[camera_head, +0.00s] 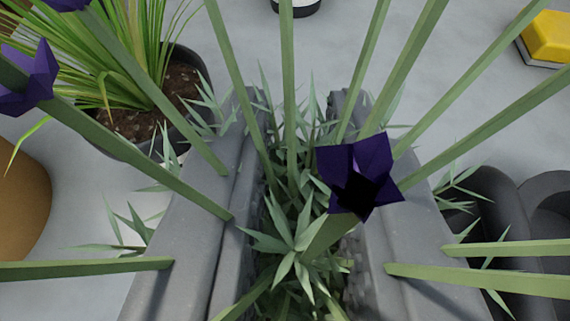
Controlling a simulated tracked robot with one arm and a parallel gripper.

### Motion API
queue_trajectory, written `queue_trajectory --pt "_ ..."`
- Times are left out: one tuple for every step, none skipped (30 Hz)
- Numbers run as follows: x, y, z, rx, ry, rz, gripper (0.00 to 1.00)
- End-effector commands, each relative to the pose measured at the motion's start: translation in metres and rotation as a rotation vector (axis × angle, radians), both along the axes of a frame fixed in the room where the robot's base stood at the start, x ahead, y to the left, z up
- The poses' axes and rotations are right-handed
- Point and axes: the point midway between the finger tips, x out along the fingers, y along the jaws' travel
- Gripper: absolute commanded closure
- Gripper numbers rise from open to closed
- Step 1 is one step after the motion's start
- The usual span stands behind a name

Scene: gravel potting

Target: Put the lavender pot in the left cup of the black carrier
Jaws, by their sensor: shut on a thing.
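The lavender (360,175), with purple flowers, long green stems and narrow leaves, fills the middle of the view. My gripper (297,105) has its two grey fingers on either side of the plant and is shut on the lavender pot. The pot itself is hidden under the leaves, so I cannot tell how it sits between the fingers. The black carrier (492,192) shows in part at the right edge, to the right of my right finger. Rounded dark cup walls are visible there. Stems cross it, and the view cuts it off.
A dark pot (190,68) with brown soil and a grassy plant stands at the upper left, close to my left finger. A tan rounded thing (18,195) is at the left edge. A yellow block (550,38) lies at the upper right. Grey surface is clear in between.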

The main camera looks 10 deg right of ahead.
Motion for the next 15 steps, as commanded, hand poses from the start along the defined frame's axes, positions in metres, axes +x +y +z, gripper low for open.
queue_trajectory --pt "0.0 0.0002 -0.0096 0.0 0.001 0.0 1.0" --pt "-0.0001 0.0002 -0.0131 0.0 0.001 0.0 1.0" --pt "-0.0002 0.0003 -0.0162 0.0 0.0 0.0 1.0" --pt "-0.0002 0.0004 -0.0173 -0.001 0.0 0.0 1.0" --pt "-0.0002 0.0004 -0.0176 -0.001 0.0 0.0 1.0" --pt "-0.0001 0.0003 -0.0171 -0.001 -0.001 0.0 1.0" --pt "-0.0001 0.0002 -0.0165 -0.001 -0.001 0.0 1.0" --pt "-0.0001 0.0003 -0.0164 -0.001 -0.001 0.0 1.0" --pt "-0.0001 0.0003 -0.0162 -0.001 -0.002 0.0 1.0" --pt "-0.0001 0.0002 -0.0161 -0.001 -0.002 0.0 1.0" --pt "-0.0002 0.0002 -0.0162 -0.001 -0.001 0.0 1.0" --pt "-0.0002 0.0002 -0.0168 -0.001 -0.001 0.0 1.0" --pt "-0.0002 0.0002 -0.0177 -0.001 -0.001 0.0 1.0" --pt "-0.0003 0.0001 -0.0176 -0.001 -0.001 0.0 0.8" --pt "-0.0003 0.0001 -0.0174 -0.001 -0.001 0.0 0.69"
